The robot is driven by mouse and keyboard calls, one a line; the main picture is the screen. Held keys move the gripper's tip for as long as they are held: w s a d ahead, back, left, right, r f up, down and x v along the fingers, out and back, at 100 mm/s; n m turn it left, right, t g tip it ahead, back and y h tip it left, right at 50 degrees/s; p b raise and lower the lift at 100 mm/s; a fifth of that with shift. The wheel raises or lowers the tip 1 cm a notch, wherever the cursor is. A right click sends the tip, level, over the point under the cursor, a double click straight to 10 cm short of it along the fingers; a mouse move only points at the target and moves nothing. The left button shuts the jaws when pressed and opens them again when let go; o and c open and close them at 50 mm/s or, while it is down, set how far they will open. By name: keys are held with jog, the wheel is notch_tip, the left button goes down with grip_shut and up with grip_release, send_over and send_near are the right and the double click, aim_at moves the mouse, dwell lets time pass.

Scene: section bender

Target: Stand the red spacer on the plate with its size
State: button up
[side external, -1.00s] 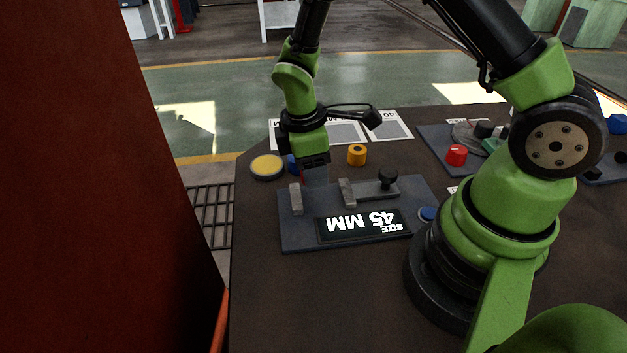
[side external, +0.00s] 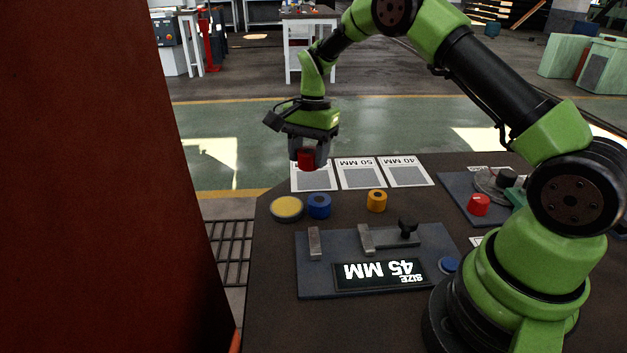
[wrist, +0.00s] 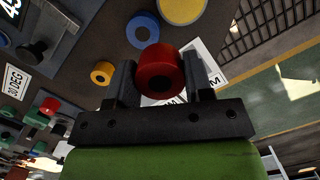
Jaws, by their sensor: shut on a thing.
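My gripper (side external: 306,163) is shut on the red spacer (side external: 307,160), holding it in the air over the leftmost white plate (side external: 326,183). In the wrist view the spacer (wrist: 160,70) sits between the two fingers, its holed end toward the camera. The leftmost plate's label is hidden behind the gripper and spacer. The middle plate (side external: 361,177) reads 50 MM and the right plate (side external: 406,174) reads 40 MM, both upside down in the side view. The gauge display (side external: 378,273) reads SIZE 45 MM; its jaws (side external: 366,240) are empty.
A blue spacer (side external: 319,206) stands beside a yellow-topped disc (side external: 287,208), and an orange spacer (side external: 377,200) stands behind the gauge. Another red piece (side external: 479,205) is on a dark base at right. A blue button (side external: 448,265) is right of the gauge. The plates' visible surfaces look bare.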

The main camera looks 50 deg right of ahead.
jog(key=w+d+m+t, duration=0.1)
jog(key=w+d+m, duration=0.2)
jog(key=m, duration=0.5)
jog(key=m+t+h, duration=0.1)
jog(key=m+h, duration=0.1)
jog(key=m, duration=1.1)
send_over(312, 179)
jog(key=f, duration=1)
jog(key=shift+s, duration=0.2)
jog(key=o, duration=1.1)
jog(key=shift+f, duration=0.1)
